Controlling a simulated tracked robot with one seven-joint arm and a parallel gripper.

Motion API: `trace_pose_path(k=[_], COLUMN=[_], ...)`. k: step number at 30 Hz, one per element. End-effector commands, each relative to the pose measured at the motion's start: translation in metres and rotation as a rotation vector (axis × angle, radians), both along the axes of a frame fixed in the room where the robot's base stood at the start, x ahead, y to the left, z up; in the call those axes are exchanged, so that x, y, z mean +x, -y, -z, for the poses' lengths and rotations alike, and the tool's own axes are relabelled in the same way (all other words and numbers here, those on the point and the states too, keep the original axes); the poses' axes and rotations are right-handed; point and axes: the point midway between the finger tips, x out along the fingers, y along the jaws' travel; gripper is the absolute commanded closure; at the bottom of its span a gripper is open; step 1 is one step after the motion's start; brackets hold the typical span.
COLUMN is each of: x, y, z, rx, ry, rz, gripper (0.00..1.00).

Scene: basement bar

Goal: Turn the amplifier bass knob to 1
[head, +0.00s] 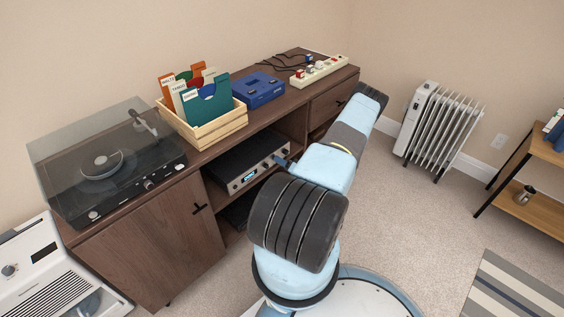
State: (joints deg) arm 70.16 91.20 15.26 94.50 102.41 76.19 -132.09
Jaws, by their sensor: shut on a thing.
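The amplifier (244,163) is a dark-topped box with a silver front and a small lit display, on the upper shelf of the wooden cabinet. My gripper (284,161) is at the right part of its front panel, shut on a small knob there. The fingertips and the knob between them are mostly hidden by my arm and too small to make out. I cannot read the knob's label or its setting. Other small controls show near the display at the left of the panel.
On the cabinet (150,240) stand a turntable (106,168), a wooden record crate (217,130), a blue box (258,89) and a power strip (319,71). A white radiator (440,125) is at the right.

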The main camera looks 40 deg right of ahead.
Motion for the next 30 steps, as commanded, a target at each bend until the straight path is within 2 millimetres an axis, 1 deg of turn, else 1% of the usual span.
trace_pose_path(k=[1,16,17,18,24,30], x=[-0.0018,-0.0016,-0.0016,-0.0016,-0.0010,-0.0007], y=[-0.0018,-0.0001,0.0000,0.0001,0.0008,0.0012], z=[0.0038,0.0031,0.0031,0.0030,0.0014,0.0005], rx=[-0.005,-0.022,-0.022,-0.022,-0.022,-0.022], ry=[-0.008,-0.006,-0.006,-0.006,-0.001,0.000], rz=[-0.001,0.001,0.002,0.001,0.002,0.002], gripper=[1.00,1.00,0.74,0.70,0.51,0.51])
